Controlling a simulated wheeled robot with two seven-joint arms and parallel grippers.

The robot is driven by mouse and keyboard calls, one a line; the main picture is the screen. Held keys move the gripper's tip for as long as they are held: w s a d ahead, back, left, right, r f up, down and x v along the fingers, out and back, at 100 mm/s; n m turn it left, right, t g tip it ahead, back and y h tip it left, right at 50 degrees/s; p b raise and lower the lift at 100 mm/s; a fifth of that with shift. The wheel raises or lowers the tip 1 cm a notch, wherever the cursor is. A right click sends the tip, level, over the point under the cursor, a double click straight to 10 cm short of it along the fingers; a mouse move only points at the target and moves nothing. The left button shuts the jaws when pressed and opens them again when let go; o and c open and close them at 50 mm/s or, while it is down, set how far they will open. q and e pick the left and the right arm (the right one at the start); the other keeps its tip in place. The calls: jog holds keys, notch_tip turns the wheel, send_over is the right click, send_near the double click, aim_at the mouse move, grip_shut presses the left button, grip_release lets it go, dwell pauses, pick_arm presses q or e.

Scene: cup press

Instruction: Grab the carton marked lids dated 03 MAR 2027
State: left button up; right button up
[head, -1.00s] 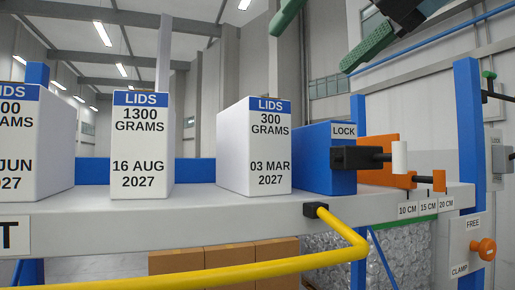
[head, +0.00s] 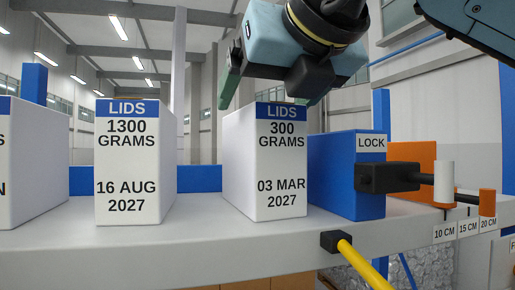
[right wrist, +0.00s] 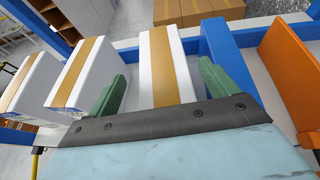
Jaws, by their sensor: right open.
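The white carton marked LIDS, 300 grams, 03 MAR 2027 (head: 281,165) stands upright on the grey shelf, left of the blue LOCK block. My right gripper (head: 272,98) is open just above it, with one green finger by its upper left and the other near its upper right. In the right wrist view the same carton's taped top (right wrist: 168,62) lies between the two green fingers (right wrist: 165,88), apart from both as far as I can tell. My left gripper is not in view.
A LIDS carton dated 16 AUG 2027 (head: 127,165) stands to the left, and another (head: 30,165) is cut off at the left edge. The blue LOCK block (head: 346,175) stands close on the right, with an orange block (head: 412,160) beyond. A yellow bar (head: 368,265) projects in front.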

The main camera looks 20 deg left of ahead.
jog(key=p+x, duration=0.1)
jog(key=x, duration=0.2)
jog(key=shift+w+f, duration=0.15)
jog(key=shift+w, duration=0.15)
jog(key=shift+s, duration=0.15)
jog(key=shift+c, duration=0.4)
jog(key=c, duration=1.4)
jog(key=shift+c, duration=0.7)
